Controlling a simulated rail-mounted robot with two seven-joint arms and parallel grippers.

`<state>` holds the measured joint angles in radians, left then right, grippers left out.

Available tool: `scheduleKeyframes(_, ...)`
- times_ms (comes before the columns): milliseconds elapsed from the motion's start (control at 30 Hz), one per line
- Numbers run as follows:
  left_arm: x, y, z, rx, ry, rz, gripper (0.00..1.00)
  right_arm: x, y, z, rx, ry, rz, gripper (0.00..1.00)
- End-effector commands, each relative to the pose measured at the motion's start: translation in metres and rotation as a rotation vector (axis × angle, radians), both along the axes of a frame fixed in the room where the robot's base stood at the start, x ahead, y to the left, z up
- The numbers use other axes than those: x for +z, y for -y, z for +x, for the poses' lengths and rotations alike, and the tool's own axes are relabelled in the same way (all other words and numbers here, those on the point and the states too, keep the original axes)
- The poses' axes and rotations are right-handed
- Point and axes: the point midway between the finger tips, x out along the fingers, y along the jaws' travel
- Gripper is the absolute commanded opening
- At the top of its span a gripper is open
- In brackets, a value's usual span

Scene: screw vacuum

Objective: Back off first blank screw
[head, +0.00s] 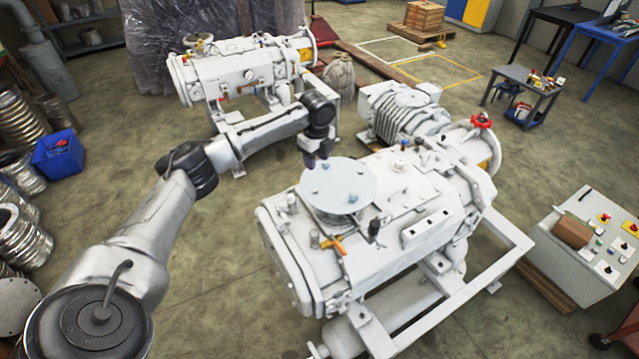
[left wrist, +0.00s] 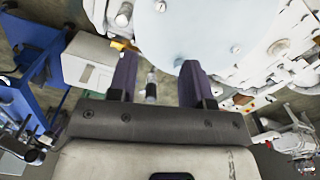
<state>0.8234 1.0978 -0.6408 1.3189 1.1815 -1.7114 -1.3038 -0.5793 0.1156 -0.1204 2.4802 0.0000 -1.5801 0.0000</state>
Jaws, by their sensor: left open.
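The round pale blank plate (head: 338,186) lies on top of the near white vacuum pump (head: 430,195), with several small screws around its rim. One blank screw (head: 312,193) shows near the plate's left edge. My left gripper (head: 318,158) points down at the plate's far left edge, its purple fingers apart. In the left wrist view the plate (left wrist: 200,30) fills the top middle, with a screw (left wrist: 236,50) near its rim. A small grey cylindrical part (left wrist: 151,88) appears between the open fingers; I cannot tell whether it is a screw or how far below it is.
A second white pump (head: 245,72) stands behind, to the left. A control box (head: 590,245) is at the right, and a small tool cart (head: 522,92) at the back right. A blue bin (head: 58,153) and metal hoses (head: 22,235) line the left. An orange-handled valve (head: 333,244) stands before the plate.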

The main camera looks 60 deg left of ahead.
Motion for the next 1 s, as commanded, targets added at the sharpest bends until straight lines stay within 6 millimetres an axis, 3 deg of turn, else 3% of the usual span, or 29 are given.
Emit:
scheduleKeyframes(167, 0.0, -0.011, -0.003, -0.015, -0.006, -0.023, 0.46, 0.001, 0.0, 0.0, -0.001, 0.0, 0.001, 0.43)
scheduleKeyframes(700, -0.093, -0.01, -0.003, -0.016, -0.006, -0.022, 0.46, 0.001, 0.002, 0.0, 0.005, -0.001, -0.008, 0.43)
scheduleKeyframes(1000, -0.123, -0.01, -0.003, -0.015, -0.004, -0.021, 0.46, 0.001, 0.003, 0.0, 0.005, -0.001, -0.009, 0.43)
